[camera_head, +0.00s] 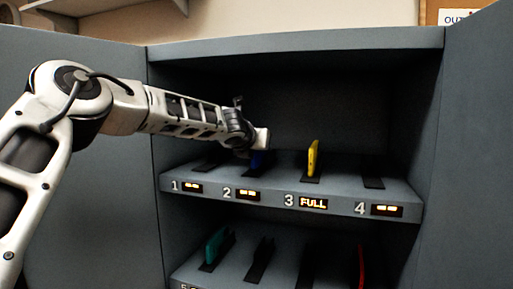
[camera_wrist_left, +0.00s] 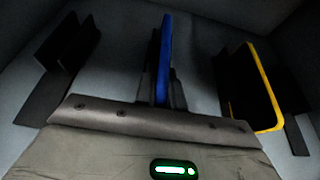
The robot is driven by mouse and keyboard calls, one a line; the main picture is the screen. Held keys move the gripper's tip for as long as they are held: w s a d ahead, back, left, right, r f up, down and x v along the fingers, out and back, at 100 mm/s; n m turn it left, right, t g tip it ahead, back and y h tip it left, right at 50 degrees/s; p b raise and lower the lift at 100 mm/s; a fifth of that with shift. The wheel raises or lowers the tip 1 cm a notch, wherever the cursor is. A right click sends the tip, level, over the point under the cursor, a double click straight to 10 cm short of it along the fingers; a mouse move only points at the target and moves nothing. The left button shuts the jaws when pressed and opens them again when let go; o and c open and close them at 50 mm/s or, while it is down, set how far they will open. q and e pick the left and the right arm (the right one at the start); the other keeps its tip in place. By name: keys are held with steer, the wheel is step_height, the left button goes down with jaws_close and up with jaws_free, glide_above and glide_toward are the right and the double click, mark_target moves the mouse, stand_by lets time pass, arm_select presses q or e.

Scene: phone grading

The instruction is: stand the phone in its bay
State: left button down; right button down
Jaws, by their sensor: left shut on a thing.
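A blue phone (camera_head: 257,161) is at bay 2 on the upper shelf, mostly hidden behind my left gripper (camera_head: 261,142). In the left wrist view the blue phone (camera_wrist_left: 165,58) stands on edge, nearly upright, along a dark slot holder (camera_wrist_left: 153,65). My left gripper is shut on the phone; its grey body fills the bottom of the wrist view and hides the phone's near end. Whether the phone's lower edge rests fully in the holder I cannot tell. The bay 2 display (camera_head: 248,195) shows lit dashes. My right gripper is not in view.
A yellow phone (camera_head: 313,158) stands in bay 3, whose display (camera_head: 313,203) reads FULL. The bay 4 holder (camera_head: 373,182) is empty. A teal phone (camera_head: 215,246) and a red phone (camera_head: 361,266) stand on the lower shelf. Cabinet side walls and a top panel enclose the shelves.

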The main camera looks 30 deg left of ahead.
arm_select(q)
steer(key=shift+f, duration=0.3)
stand_by(0.8)
steer(key=c, duration=1.4)
jaws_free()
steer(key=shift+s+d+r, duration=0.2)
steer(key=shift+s, duration=0.35)
steer(key=b+v, duration=0.1)
steer(key=v, duration=1.3)
steer(key=shift+s, duration=0.4)
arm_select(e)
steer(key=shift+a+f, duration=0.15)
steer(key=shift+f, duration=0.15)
arm_select(q)
steer(key=shift+d, duration=0.1)
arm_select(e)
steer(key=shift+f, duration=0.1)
